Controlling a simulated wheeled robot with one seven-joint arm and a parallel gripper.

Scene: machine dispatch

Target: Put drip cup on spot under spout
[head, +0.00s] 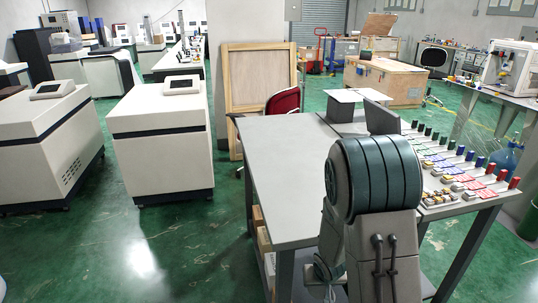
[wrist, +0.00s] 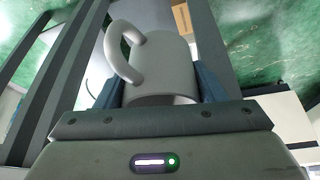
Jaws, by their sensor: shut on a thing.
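A light grey cup (wrist: 170,72) with a handle, which I take as the drip cup, fills the middle of the wrist view. My gripper (wrist: 158,84) is shut on it, with a dark blue finger on each side of its body. The handle faces the upper left of that view. The cup's far end is not clearly seen. In the head view my arm rises in front of the table, and the gripper and cup are hidden. I cannot make out the spout or the spot under it in either view.
A grey table (head: 283,160) stands ahead with a clear top on its left part. Its right side holds rows of coloured pieces (head: 468,165). White cabinet machines (head: 163,143) stand at left, with open green floor between. A wooden crate (head: 388,82) stands behind.

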